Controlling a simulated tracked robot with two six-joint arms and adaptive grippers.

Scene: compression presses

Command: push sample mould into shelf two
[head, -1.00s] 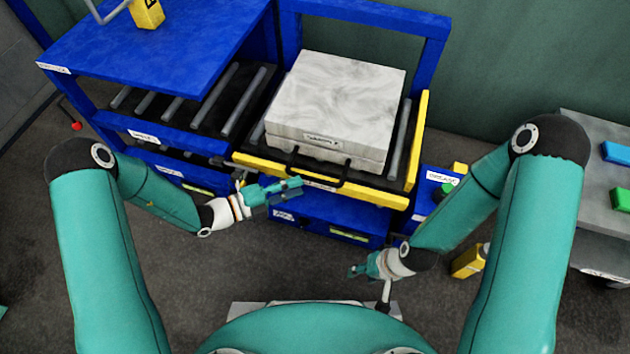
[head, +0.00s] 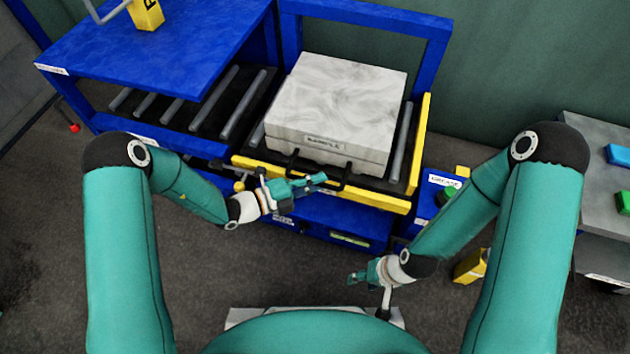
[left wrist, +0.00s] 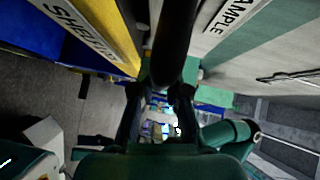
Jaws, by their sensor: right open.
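The sample mould (head: 345,100), a pale grey marbled block with a label on its front, sits on the roller tray with the yellow rim (head: 375,197). A black handle (head: 345,180) is at its front; it also shows large in the left wrist view (left wrist: 176,40). My left gripper (head: 318,180) is at the handle, fingers apart, with the handle at its fingertips. Contact cannot be told. My right gripper (head: 357,277) is open and empty, low in front of the blue frame. Which shelf is number two is not readable; the left wrist view shows a "SHEL…" label (left wrist: 80,30) on yellow.
A blue rack with a roller shelf (head: 190,100) adjoins the tray on the left, under a blue top (head: 160,50). Blue uprights stand behind the mould. A grey table (head: 595,190) with coloured blocks is at the right. A yellow container (head: 470,266) stands near my right arm.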

